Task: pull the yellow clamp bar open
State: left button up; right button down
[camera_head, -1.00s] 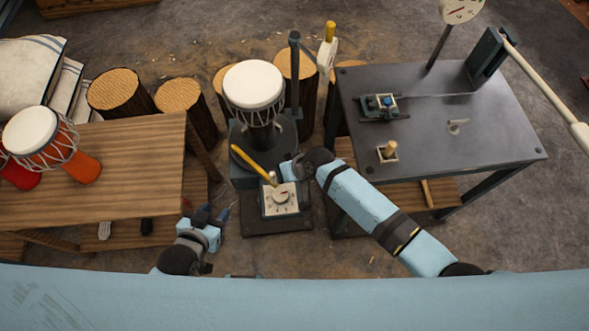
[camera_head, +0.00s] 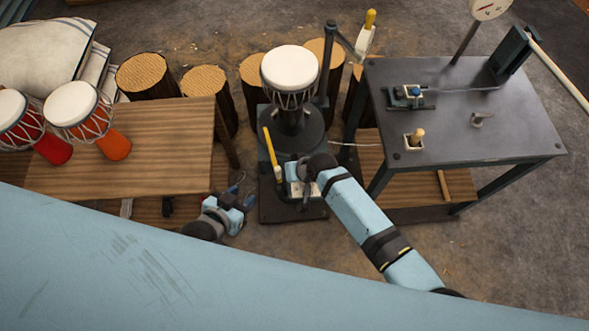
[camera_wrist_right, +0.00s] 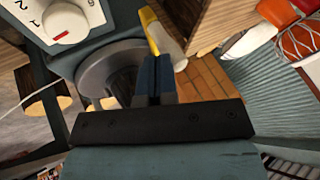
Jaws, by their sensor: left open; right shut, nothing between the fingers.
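The yellow clamp bar (camera_head: 269,146) stands steeply at the front left of the drum stand in the head view, its pale lower end beside my right gripper. In the right wrist view the bar (camera_wrist_right: 151,34) shows just beyond the fingertips. My right gripper (camera_head: 293,176) is shut and empty, close to the bar; I cannot tell whether they touch. Its closed fingers (camera_wrist_right: 154,78) also show in the right wrist view. My left gripper (camera_head: 241,198) is open and empty, low and left of the stand. A white-topped drum (camera_head: 291,75) sits upright on the stand.
A dial box (camera_wrist_right: 66,20) is close by, mostly hidden by my right arm in the head view. A wooden table (camera_head: 150,160) with red and orange drums is at left. A dark metal table (camera_head: 470,128) with small fixtures is at right. Log stools (camera_head: 207,92) stand behind.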

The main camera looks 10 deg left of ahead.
jog(key=shift+s+a, duration=0.3)
jog(key=shift+a, duration=0.2)
dwell(0.3)
